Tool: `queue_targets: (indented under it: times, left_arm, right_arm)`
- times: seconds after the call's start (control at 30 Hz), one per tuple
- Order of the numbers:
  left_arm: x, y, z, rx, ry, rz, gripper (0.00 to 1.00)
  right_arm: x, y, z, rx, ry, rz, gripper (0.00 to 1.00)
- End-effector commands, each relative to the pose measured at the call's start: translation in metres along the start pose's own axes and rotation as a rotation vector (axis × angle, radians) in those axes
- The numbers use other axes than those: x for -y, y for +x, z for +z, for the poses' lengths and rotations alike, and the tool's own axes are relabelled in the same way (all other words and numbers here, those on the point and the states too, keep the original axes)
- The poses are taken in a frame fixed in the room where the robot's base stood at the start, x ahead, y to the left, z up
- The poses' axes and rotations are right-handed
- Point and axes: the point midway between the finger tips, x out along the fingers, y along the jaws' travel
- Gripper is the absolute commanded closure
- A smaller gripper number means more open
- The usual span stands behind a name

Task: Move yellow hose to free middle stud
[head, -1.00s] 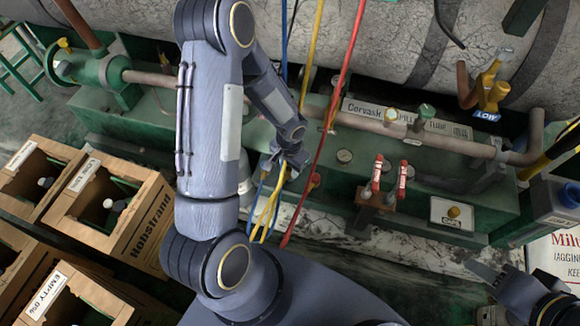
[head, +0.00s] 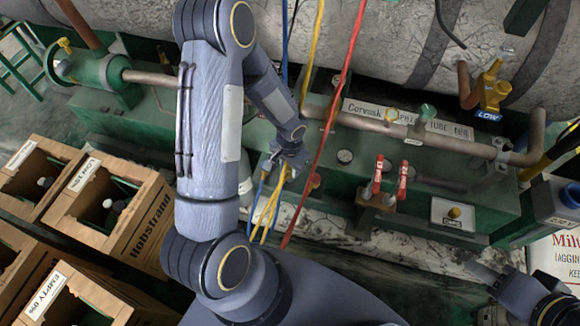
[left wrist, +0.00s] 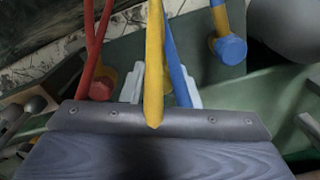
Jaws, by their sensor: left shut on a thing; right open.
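My left gripper (head: 288,164) is at the front of the green manifold, shut on the yellow hose (head: 268,208). In the left wrist view the yellow hose (left wrist: 154,60) runs between the two pale fingers (left wrist: 160,88). A blue hose (left wrist: 174,55) passes close beside it; whether it touches a finger is unclear. A red hose (left wrist: 92,50) with a red end fitting stands at the left, and a blue cap (left wrist: 230,48) at the upper right. I cannot make out the free middle stud; the gripper and hoses cover that area. My right gripper (head: 486,273) is open and empty at the lower right.
The red hose (head: 333,110) hangs just right of my left gripper.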

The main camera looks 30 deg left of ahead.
Motion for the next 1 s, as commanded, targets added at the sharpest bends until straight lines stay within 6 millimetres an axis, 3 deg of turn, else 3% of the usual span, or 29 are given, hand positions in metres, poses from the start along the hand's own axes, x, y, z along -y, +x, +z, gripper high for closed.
queue_targets:
  times: [1.0]
  left_arm:
    - [-0.0001, 0.0095, 0.0000, 0.000, 0.000, 0.000, 0.94]
  right_arm:
    - [-0.0040, 0.0088, 0.0044, 0.000, 0.000, 0.000, 0.56]
